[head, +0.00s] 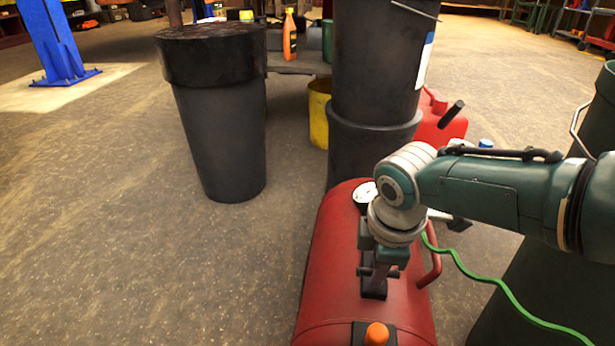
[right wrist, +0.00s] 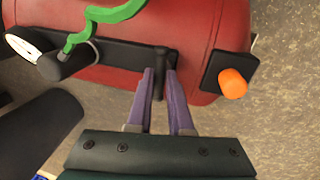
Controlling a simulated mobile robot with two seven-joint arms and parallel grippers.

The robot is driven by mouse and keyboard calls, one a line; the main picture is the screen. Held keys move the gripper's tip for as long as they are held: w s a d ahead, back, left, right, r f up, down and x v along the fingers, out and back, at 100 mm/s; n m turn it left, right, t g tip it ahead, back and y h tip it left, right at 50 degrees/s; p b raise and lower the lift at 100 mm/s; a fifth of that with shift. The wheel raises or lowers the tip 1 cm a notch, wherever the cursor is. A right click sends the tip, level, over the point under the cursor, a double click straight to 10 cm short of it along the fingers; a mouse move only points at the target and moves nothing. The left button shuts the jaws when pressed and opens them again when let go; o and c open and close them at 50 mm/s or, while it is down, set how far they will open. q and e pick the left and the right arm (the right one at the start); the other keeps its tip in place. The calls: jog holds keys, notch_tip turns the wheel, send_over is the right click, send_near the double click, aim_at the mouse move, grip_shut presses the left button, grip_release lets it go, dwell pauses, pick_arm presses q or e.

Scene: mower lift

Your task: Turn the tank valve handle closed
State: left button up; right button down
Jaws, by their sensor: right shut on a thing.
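The red tank (head: 345,240) lies in front of me, with a white-faced gauge (head: 364,192) at its far end. My right gripper (head: 378,282) reaches down over the tank top. In the right wrist view its two fingers (right wrist: 164,95) stand either side of a slim dark valve handle (right wrist: 161,62) and are shut on it. The handle rises from a dark strip (right wrist: 120,52) along the tank. In the head view the gripper and wrist hide most of it. My left gripper does not show.
An orange knob (head: 377,333) sits on the near end of the tank. A green hose (head: 480,270) runs from the tank to the lower right. Dark bins (head: 220,130) (head: 370,140) stand behind, with a red can (head: 437,125) beside. Floor left of the tank is clear.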

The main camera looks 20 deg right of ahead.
jog(key=shift+m, duration=0.3)
dwell(0.4)
jog(key=c, duration=0.8)
grip_release()
jog(key=shift+c, duration=0.2)
notch_tip(320, 180, up, 10)
jog(key=s+a+p, duration=0.1)
jog(key=p, duration=0.8)
jog(key=shift+s+p, duration=0.35)
jog(key=shift+p, duration=0.05)
jog(key=shift+f, duration=0.15)
